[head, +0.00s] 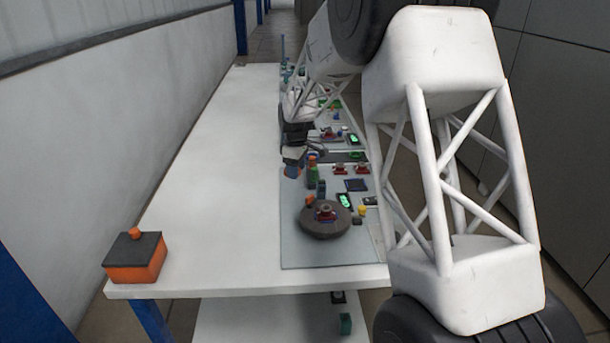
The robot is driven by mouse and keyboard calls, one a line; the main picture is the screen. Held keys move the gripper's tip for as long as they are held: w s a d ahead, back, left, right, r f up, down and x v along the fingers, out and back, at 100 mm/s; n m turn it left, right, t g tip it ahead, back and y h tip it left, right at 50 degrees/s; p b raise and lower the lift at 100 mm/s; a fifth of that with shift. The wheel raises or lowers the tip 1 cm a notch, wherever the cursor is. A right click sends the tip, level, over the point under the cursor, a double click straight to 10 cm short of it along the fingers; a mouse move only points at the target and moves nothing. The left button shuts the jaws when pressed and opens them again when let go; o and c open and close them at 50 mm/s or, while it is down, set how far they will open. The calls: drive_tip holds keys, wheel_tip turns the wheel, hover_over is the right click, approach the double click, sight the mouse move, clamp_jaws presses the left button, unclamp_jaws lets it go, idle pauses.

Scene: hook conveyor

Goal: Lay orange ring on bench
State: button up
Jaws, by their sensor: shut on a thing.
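My gripper (293,165) is small in the head view, pointing down above the left edge of the grey mat, near the middle of the bench. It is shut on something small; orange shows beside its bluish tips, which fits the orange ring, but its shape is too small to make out. The white bench (215,170) runs away from me, with a wide bare surface to the left of the gripper. Whether the held thing touches the bench I cannot tell.
A green post with an orange-red top (312,172) stands just right of the gripper. A dark round turntable (325,221) sits nearer on the grey mat (300,256). Several small parts crowd the right side. An orange box with a dark lid (135,262) stands at the near left corner.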

drive_tip(key=w+a+f, duration=0.2)
drive_tip(key=w+a, duration=0.5)
drive_tip(key=w, duration=0.3)
drive_tip(key=n, duration=0.1)
hover_over(260, 185)
wheel_tip(260, 185, down, 4)
drive_tip(key=shift+w+r, duration=0.15)
drive_tip(key=shift+r, duration=0.1)
drive_tip(key=shift+f, duration=0.1)
drive_tip(key=shift+f, duration=4.3)
drive_tip(key=shift+f, duration=0.75)
idle(0.8)
